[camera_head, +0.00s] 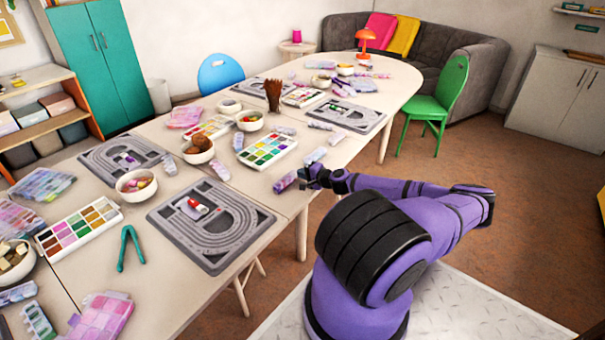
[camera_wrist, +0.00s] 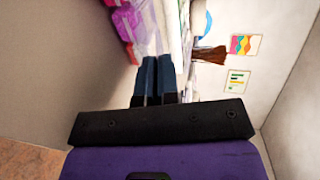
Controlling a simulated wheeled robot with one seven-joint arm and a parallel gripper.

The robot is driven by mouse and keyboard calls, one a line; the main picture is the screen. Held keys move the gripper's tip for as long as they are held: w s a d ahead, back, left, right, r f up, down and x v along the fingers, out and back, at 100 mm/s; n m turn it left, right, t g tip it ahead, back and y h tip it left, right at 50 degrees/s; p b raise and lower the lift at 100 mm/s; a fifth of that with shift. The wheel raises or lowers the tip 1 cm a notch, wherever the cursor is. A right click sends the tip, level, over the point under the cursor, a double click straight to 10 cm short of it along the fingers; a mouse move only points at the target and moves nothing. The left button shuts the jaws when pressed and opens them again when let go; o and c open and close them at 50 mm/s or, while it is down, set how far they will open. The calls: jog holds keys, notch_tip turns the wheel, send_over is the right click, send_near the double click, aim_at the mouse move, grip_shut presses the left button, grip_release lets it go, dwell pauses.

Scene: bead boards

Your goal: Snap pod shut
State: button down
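A small pink and purple pod (camera_head: 285,181) lies at the right edge of the table, just left of my gripper (camera_head: 308,178) in the head view. In the wrist view a magenta pod (camera_wrist: 128,22) shows at the upper left, ahead of and left of my fingertips. Whether its lid is open or shut is too small and cut off to tell. My gripper (camera_wrist: 157,62) has its two dark blue fingers close together, with nothing visible between them. It appears apart from the pod.
Other clear pods (camera_head: 315,155) lie along the table edge near my gripper. A grey bead board (camera_head: 245,240), a white color tray (camera_head: 267,151), bowls (camera_head: 137,194) and green pliers (camera_head: 126,248) crowd the table (camera_head: 263,193). A green chair (camera_head: 440,100) stands beyond.

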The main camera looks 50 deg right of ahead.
dwell(0.5)
jog(key=c, duration=1.3)
grip_release()
jog(key=shift+c, duration=0.2)
jog(key=v, duration=1)
jog(key=shift+s, duration=0.35)
jog(key=shift+a, duration=0.15)
